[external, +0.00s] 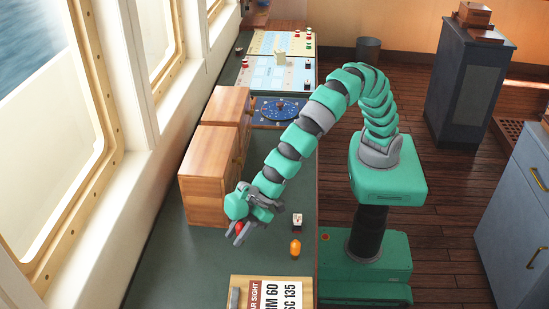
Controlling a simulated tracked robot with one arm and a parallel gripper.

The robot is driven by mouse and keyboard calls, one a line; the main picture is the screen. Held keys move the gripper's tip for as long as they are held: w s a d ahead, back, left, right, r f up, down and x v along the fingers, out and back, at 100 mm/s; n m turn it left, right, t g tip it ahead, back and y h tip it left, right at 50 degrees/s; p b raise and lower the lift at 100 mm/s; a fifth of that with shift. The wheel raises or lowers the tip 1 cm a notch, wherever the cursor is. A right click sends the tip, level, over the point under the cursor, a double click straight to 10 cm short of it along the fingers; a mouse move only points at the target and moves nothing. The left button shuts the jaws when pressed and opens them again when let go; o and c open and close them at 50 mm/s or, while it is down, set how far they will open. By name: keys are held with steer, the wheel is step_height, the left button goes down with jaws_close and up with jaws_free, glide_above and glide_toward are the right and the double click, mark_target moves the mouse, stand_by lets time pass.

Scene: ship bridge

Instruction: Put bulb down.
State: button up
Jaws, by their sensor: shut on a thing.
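My gripper (238,232) is at the end of the green arm, low over the dark green counter (165,258), pointing down and toward the near side. It is shut on a small red bulb (239,227), which is partly hidden by the fingers. I cannot tell whether the red bulb touches the counter. An orange bulb-like piece (295,247) stands on the counter to the right of my gripper, apart from it.
A small white-topped switch (297,220) stands just behind the orange piece. Wooden boxes (208,175) stand behind my gripper. A board with a printed card (275,292) lies at the near edge. The counter left of my gripper is clear, beside the windows.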

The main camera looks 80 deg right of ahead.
steer(key=shift+f, duration=1.7)
steer(key=shift+f, duration=0.15)
steer(key=o, duration=1)
steer(key=shift+c, duration=0.2)
steer(key=shift+r, duration=0.2)
steer(key=shift+s+d+r, duration=0.3)
steer(key=shift+s+r, duration=0.05)
steer(key=shift+r, duration=0.1)
steer(key=v, duration=1)
steer(key=shift+o, duration=0.4)
steer(key=shift+s+d+r, duration=0.25)
